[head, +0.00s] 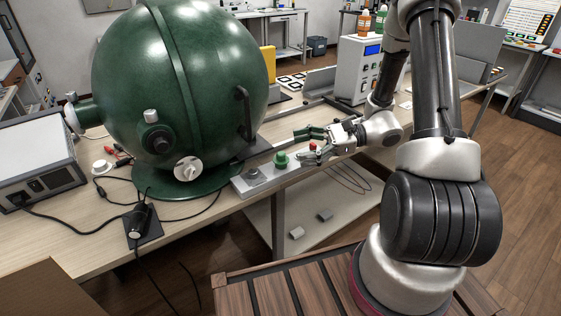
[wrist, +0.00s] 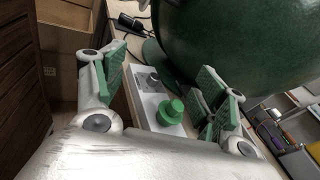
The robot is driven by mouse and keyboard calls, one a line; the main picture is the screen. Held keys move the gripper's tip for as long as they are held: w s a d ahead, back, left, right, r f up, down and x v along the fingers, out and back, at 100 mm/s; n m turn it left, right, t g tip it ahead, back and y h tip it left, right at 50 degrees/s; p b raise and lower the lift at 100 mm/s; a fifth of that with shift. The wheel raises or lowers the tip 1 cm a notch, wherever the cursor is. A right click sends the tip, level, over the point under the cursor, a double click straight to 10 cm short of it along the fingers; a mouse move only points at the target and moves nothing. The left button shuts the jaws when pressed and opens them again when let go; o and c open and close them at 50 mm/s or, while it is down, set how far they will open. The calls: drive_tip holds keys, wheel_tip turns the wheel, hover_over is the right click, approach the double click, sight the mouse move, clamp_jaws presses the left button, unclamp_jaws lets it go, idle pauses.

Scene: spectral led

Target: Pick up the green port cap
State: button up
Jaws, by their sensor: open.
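The green port cap (head: 281,159) stands upright on a pale holder plate (head: 240,187) at the front edge of the bench. It also shows in the wrist view (wrist: 171,111), between my two green-padded fingers and a little nearer the right one. A grey cap (head: 252,174) sits on the same plate to its left. My gripper (head: 302,145) is open and empty, just right of the green cap and pointing left towards it. In the wrist view my gripper (wrist: 161,78) has its fingers spread wide, with no contact on the cap visible.
A large green sphere (head: 205,60) with ports and a handle stands on the bench (head: 110,247) behind and left of the plate. A white instrument box (head: 352,75) is behind my gripper. Cables and a grey device (head: 35,160) lie left.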

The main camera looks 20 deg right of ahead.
sight(281, 153)
drive_tip(key=w+d+f+m+t, duration=0.2)
drive_tip(key=w+f+m+t, duration=0.3)
drive_tip(key=f+m, duration=0.15)
drive_tip(key=shift+n, duration=0.35)
drive_tip(key=x, duration=0.7)
drive_tip(key=shift+s+f, duration=0.15)
drive_tip(key=shift+f, duration=0.05)
drive_tip(key=c, duration=1.1)
drive_tip(key=shift+o, duration=0.2)
drive_tip(key=shift+r, duration=0.1)
wheel_tip(281, 153, up, 10)
drive_tip(key=shift+f, duration=0.1)
